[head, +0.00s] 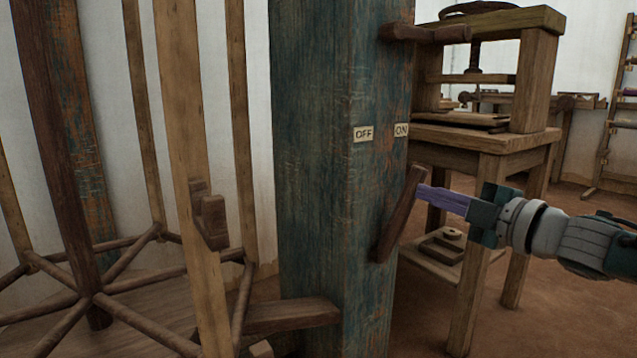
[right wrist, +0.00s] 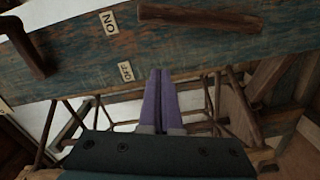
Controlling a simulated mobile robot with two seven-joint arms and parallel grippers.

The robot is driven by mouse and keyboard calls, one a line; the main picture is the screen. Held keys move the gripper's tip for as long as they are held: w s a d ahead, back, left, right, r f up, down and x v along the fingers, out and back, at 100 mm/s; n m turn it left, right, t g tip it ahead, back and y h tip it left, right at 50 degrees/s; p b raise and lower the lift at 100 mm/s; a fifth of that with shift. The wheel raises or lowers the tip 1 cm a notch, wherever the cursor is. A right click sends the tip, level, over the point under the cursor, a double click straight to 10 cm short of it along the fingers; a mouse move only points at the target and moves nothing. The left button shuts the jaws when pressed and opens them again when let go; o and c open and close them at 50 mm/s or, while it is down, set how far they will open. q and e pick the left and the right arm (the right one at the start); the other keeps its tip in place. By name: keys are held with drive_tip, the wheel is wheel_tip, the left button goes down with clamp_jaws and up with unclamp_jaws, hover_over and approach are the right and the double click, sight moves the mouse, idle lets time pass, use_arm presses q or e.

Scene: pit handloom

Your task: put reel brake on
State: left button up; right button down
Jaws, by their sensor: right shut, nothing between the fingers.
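The reel brake looks to be the brown wooden lever (head: 400,213) on the blue-green post (head: 325,220). It leans, its top to the right, below the ON label (head: 401,130); the OFF label (head: 363,133) is to the left. The lever also shows as a brown bar (right wrist: 200,18) in the right wrist view. My right gripper (head: 422,194), with purple fingers, is shut and empty, its tips close to the lever's right side near its upper end. I cannot tell whether they touch. The fingers also show in the right wrist view (right wrist: 160,75). My left gripper is not in view.
A wooden reel frame (head: 180,130) with slanting spokes stands left of the post. A dark peg (head: 425,33) juts from the post above the labels. A wooden press table (head: 485,137) stands behind, to the right. Bare floor shows at lower right.

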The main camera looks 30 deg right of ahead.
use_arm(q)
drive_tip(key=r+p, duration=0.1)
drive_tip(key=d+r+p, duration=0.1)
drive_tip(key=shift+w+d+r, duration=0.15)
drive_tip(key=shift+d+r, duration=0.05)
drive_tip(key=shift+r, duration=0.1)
use_arm(e)
drive_tip(key=s, duration=0.3)
drive_tip(key=s+d, duration=0.1)
drive_tip(key=s, duration=0.1)
drive_tip(key=shift+s+r, duration=0.2)
